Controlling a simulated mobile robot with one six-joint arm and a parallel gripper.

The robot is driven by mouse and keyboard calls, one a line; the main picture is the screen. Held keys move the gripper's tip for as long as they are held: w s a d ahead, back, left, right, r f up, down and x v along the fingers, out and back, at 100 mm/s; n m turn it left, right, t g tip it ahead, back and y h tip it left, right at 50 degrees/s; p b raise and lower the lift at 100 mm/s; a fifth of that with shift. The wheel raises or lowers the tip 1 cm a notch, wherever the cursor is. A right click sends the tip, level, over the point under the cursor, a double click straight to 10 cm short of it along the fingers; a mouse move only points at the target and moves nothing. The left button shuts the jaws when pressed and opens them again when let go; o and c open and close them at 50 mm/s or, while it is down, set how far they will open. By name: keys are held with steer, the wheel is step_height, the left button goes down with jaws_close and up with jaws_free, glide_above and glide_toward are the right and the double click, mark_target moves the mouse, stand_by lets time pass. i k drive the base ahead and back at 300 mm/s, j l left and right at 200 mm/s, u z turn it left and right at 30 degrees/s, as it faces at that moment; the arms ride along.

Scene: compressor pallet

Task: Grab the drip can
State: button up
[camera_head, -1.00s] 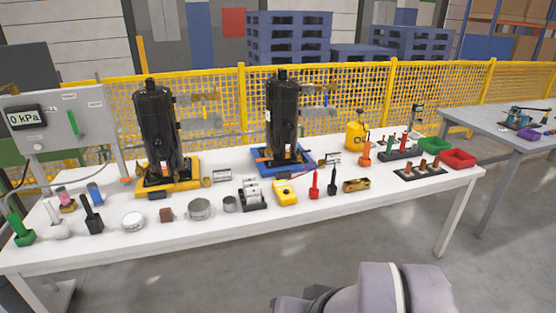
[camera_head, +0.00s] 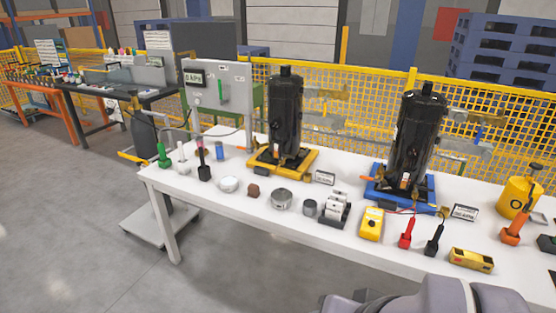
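Two grey cans stand on the white table in the head view: a wide, low, round metal can (camera_head: 281,200) and a smaller, darker grey can (camera_head: 310,208) just to its right. I cannot tell for certain which one is the drip can; neither shows a readable label. Both stand upright and clear of any gripper. My gripper is out of view; only a grey part of my arm shows at the bottom right, in front of the table.
The white table (camera_head: 205,205) also bears a white round dish (camera_head: 229,184), a brown block (camera_head: 254,191), a yellow meter (camera_head: 372,223) and two black compressors (camera_head: 285,118) (camera_head: 417,132). A yellow mesh fence (camera_head: 345,110) runs behind. Open floor lies front left.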

mark_target(309, 206)
steer(key=i+j+z, duration=0.3)
steer(key=i+j, duration=0.45)
steer(key=i, duration=0.2)
steer(key=i+j+z, duration=0.25)
steer(key=i+j, duration=0.65)
steer(key=j, duration=0.1)
